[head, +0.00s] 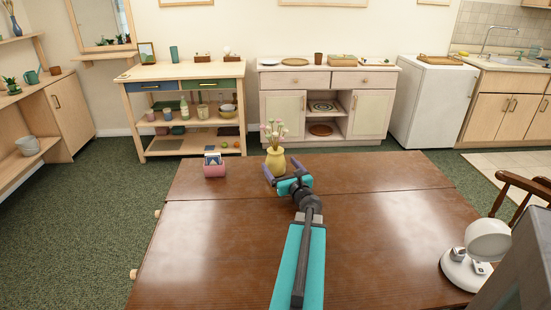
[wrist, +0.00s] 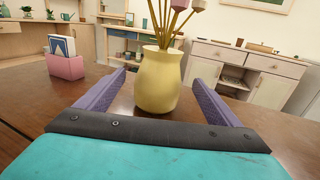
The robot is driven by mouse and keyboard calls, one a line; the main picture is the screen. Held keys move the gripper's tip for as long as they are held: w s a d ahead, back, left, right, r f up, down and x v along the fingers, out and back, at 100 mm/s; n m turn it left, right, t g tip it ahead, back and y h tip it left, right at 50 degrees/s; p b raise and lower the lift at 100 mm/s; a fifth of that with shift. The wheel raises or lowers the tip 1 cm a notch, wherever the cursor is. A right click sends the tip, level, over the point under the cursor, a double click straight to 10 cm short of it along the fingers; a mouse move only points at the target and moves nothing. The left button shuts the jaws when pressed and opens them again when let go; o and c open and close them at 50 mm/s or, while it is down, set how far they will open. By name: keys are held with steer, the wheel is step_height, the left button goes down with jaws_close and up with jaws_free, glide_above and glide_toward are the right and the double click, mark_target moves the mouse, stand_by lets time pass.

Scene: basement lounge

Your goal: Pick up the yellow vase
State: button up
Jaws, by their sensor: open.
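The yellow vase (head: 275,161) stands upright near the far edge of the brown wooden table (head: 350,240), with pale pink and white flowers in it. My gripper (head: 282,168) is open, with purple fingers low over the table at the vase. In the wrist view the vase (wrist: 158,82) stands upright just ahead, in line with the space between the two fingers (wrist: 155,92). The fingers reach to either side of its lower body, with a gap visible on each side. I cannot tell how far the vase is between them.
A pink holder (head: 214,168) with cards stands left of the vase; it also shows in the wrist view (wrist: 66,66). A white lamp-like device (head: 482,250) is at the table's right. A wooden chair (head: 525,190) is beyond it. The table's middle is clear apart from my arm.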

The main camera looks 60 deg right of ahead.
mark_target(275, 159)
steer(key=shift+w+d, duration=0.1)
stand_by(0.3)
steer(key=shift+x, duration=2.6)
steer(key=shift+f, duration=0.15)
steer(key=shift+c, duration=0.2)
steer(key=c, duration=1.4)
